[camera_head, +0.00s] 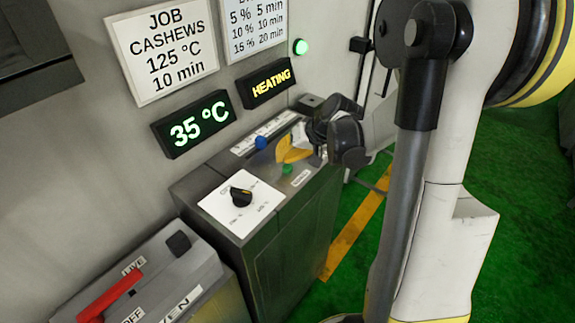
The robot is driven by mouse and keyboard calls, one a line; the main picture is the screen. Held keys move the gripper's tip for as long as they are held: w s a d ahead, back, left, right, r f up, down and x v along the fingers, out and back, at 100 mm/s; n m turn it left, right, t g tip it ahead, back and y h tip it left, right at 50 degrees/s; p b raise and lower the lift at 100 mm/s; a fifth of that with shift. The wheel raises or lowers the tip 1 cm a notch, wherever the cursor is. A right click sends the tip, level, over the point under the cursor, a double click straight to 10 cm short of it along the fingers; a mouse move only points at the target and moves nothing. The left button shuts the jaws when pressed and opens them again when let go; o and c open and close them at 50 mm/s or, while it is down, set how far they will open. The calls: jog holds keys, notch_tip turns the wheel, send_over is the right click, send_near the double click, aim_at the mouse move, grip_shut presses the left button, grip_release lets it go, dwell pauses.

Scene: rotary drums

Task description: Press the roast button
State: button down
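The dark control cabinet (262,215) stands against the wall. A blue button (261,142) and a green button (287,169) show on its top. A small white label (301,178) beside the green button is too small to read, so I cannot tell which button is the roast button. My gripper (305,145) is over the far part of the cabinet top, to the right of the blue button and beyond the green one. A yellow piece shows at its end; I cannot tell whether it belongs to the gripper. The fingertips are not clear, and contact cannot be judged.
A black knob (241,197) sits on a white dial plate in front. A grey switch box (150,275) with a red lever (108,297) stands at lower left. Wall displays read 35 °C (193,124) and HEATING (267,82); a green lamp (300,46) is lit.

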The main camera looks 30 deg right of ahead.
aim_at(284, 166)
notch_tip(284, 166, up, 5)
jog(key=p, duration=0.3)
jog(key=shift+p, duration=0.4)
dwell(0.6)
jog(key=shift+s+a+r, duration=0.1)
jog(key=shift+s+a, duration=0.05)
jog(key=shift+a, duration=0.2)
jog(key=s+a+n+h+b, duration=0.3)
jog(key=s+a+b, duration=0.6)
jog(key=s+a, duration=0.5)
jog(key=s, duration=0.4)
jog(key=shift+s+n+t, duration=0.2)
jog(key=shift+n+t, duration=0.1)
jog(key=shift+n, duration=0.1)
